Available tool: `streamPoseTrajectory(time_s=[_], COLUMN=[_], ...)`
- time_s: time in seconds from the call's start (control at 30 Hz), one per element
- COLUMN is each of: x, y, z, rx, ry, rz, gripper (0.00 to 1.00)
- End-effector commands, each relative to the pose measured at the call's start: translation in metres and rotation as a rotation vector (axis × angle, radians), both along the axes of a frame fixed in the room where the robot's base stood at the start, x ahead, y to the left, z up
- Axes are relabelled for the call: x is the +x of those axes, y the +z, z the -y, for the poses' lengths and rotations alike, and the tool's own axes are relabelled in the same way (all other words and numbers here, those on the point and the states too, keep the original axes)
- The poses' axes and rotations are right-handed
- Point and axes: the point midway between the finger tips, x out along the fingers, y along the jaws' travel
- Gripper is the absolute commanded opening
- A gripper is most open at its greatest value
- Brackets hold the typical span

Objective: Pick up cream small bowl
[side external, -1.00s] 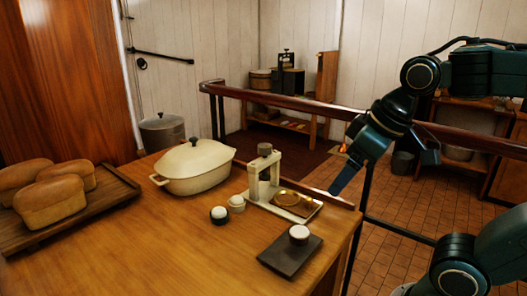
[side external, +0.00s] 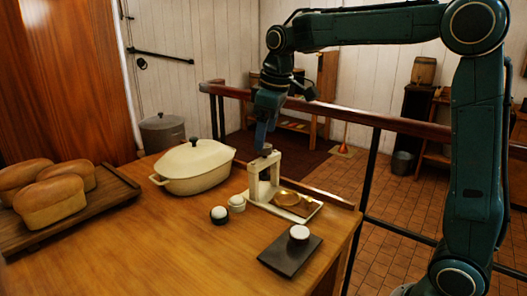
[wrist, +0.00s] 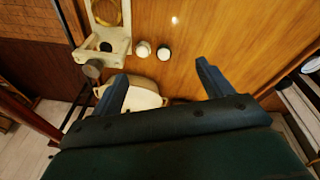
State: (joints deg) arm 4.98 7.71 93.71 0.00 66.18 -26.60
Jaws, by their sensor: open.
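The cream small bowl (side external: 237,204) stands upright on the wooden table, with pale contents, and shows in the wrist view (wrist: 143,50). A dark small bowl (side external: 219,217) with white contents is close beside it, also in the wrist view (wrist: 163,55). My gripper (side external: 263,143) is above the back of the table, near the top of the cream stand, higher than the bowls and apart from them. In the wrist view my gripper (wrist: 160,73) has its fingers spread and empty, with both bowls beyond the fingertips.
A cream lidded pot (side external: 196,168) stands behind the bowls. The cream stand (side external: 253,186) with a brass dish (side external: 289,197) is right of them. A dark slab (side external: 283,262) bears a small dark-sided cup (side external: 299,232). Loaves lie on a board (side external: 105,205) at left. The front table is clear.

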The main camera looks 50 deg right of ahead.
Motion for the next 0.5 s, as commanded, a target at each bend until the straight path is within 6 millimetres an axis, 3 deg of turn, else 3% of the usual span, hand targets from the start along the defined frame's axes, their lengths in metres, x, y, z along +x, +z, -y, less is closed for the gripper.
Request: streamPoseTrajectory(time_s=[0.1,0.5], x=[0.027,0.104], y=[-0.012,-0.065], z=[0.007,0.03], rx=[-0.006,-0.017], ry=[0.034,0.159], rz=[-0.031,-0.125], gripper=[0.79,0.79])
